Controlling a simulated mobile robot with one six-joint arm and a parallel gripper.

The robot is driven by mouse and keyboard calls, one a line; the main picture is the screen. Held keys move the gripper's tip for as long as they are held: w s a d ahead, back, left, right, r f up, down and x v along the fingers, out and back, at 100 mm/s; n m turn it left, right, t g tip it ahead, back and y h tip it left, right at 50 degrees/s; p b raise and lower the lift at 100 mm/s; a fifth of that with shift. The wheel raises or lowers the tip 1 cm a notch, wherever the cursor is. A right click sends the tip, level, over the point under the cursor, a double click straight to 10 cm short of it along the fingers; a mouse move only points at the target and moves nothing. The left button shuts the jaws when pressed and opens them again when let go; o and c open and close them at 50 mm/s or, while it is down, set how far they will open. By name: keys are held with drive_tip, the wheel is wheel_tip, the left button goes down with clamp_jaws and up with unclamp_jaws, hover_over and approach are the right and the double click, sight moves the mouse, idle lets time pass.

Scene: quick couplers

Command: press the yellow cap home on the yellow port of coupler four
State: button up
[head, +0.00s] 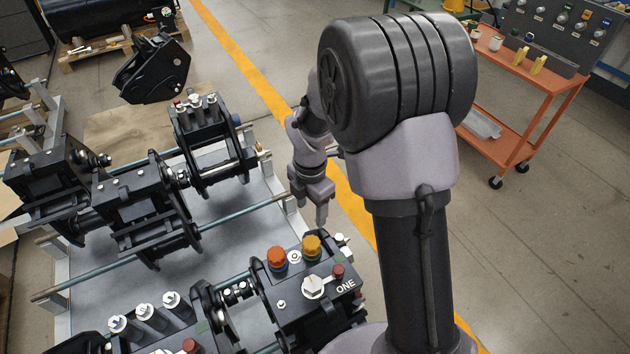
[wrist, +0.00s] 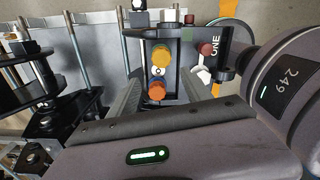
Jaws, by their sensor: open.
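A yellow cap (head: 312,245) sits on top of the coupler marked ONE (head: 320,297), beside an orange cap (head: 277,258) with a blue ring under it. The yellow cap (wrist: 161,56) and orange cap (wrist: 156,90) also show in the wrist view. My gripper (head: 321,215) hangs open, with nothing seen in it, behind and above that coupler in the head view. It is apart from the yellow cap. No marking reading four is legible, so I cannot tell which unit is coupler four or see its yellow port.
Other black couplers stand on the grey bench (head: 215,270), including one at the back (head: 210,135) and one at left (head: 140,205). Metal rods cross between them. An orange cart (head: 530,85) stands at the right.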

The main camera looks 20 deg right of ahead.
sight(311, 243)
drive_tip(key=f+b, duration=0.2)
drive_tip(key=f, duration=0.3)
drive_tip(key=f+b, duration=0.2)
drive_tip(key=f, duration=0.4)
drive_tip(key=f+b, duration=0.2)
drive_tip(key=f, duration=0.3)
drive_tip(key=shift+s+a+f, duration=0.15)
drive_tip(key=shift+s, duration=0.1)
drive_tip(key=shift+c, duration=0.3)
clamp_jaws()
